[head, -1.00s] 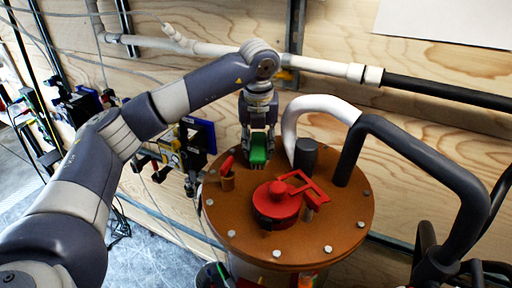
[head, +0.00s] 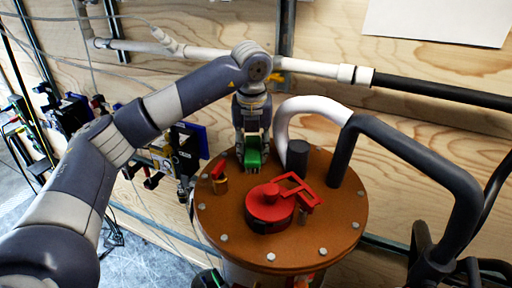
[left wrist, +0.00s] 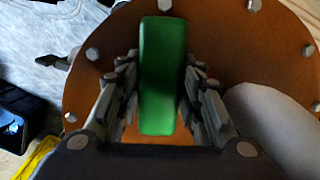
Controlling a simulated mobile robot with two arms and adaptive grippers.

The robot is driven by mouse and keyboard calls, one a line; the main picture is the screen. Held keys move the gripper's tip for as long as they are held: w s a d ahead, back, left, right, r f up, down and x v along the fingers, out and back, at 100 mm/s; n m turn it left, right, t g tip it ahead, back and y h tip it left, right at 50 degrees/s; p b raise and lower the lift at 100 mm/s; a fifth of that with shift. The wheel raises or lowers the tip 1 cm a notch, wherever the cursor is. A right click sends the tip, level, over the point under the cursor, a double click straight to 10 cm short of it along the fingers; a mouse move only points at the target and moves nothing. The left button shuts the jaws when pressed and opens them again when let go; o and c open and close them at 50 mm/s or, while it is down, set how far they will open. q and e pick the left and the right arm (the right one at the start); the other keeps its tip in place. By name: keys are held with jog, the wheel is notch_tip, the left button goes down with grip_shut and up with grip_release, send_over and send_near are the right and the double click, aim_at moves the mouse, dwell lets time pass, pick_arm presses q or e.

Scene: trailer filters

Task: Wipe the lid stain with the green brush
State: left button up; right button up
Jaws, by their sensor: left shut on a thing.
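The green brush (head: 253,150) is held in my left gripper (head: 252,148) just over the back-left part of the round brown lid (head: 230,222). In the left wrist view the green brush (left wrist: 162,75) sits upright between the two fingers of my left gripper (left wrist: 160,100), which are shut on it. The lid also shows behind it in that view (left wrist: 220,35). I cannot tell whether the bristles touch the lid. No stain can be made out; the brush and gripper hide part of the lid. My right gripper is not in view.
A red cap with a handle (head: 270,203) stands in the lid's middle. A small red-handled valve (head: 220,178) stands at its left, and a dark cylinder (head: 297,158) at its back. Bolts ring the rim. A white and dark pipe (head: 345,122) arches at the right.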

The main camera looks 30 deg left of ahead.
aim_at(258, 141)
pick_arm(q)
jog(key=shift+s+d+f+b, duration=0.1)
jog(key=shift+s+f+b, duration=0.15)
jog(key=shift+s, duration=0.4)
jog(key=shift+s+f+b, duration=0.2)
jog(key=shift+s, duration=0.45)
jog(key=shift+s+r+b, duration=0.15)
jog(key=shift+s+b, duration=0.15)
jog(key=shift+s, duration=0.8)
jog(key=shift+w+r, duration=0.3)
jog(key=shift+w, duration=0.5)
jog(key=shift+w+p, duration=0.45)
jog(key=shift+w, duration=0.85)
jog(key=shift+w+r, duration=0.1)
jog(key=shift+w, duration=0.55)
jog(key=shift+w+a+p, duration=0.2)
jog(key=shift+w+p, duration=0.3)
jog(key=shift+w, duration=0.65)
